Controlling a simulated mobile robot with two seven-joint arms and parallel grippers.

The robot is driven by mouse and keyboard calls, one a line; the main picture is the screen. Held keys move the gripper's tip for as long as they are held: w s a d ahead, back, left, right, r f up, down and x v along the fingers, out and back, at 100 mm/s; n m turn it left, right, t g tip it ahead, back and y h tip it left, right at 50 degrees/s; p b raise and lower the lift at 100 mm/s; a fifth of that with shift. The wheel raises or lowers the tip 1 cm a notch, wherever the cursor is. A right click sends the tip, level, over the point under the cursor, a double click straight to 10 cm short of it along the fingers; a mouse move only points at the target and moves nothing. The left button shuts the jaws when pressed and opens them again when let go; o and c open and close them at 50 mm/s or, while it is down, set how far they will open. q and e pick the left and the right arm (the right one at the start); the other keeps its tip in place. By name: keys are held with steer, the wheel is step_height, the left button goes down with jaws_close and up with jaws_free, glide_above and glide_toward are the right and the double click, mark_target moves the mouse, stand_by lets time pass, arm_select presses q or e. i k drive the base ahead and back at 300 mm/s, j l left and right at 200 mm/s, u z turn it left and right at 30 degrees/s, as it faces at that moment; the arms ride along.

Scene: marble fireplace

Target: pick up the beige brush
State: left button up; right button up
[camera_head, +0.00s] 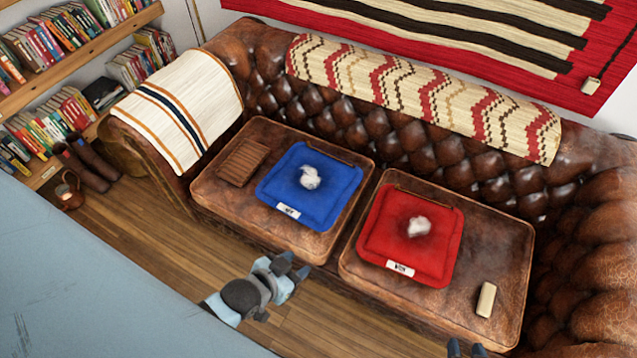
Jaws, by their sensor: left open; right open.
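The beige brush (486,299) is a small pale block lying on the right seat cushion (505,245) of the brown leather sofa, near the cushion's front right corner. My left gripper (294,268) is open and empty, in front of the left seat cushion and well to the left of the brush. My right gripper (465,348) is open at the bottom edge of the view, below and left of the brush and apart from it. Only its fingertips show.
A red cushion (376,245) and a blue cushion (345,190), each bearing a whitish lump, lie on the seats. A brown slatted block (243,162) lies at left. A bookshelf (90,45) stands far left. A pale blue surface (90,290) fills the lower left.

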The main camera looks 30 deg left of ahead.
mark_target(486, 300)
steer(key=z, duration=0.95)
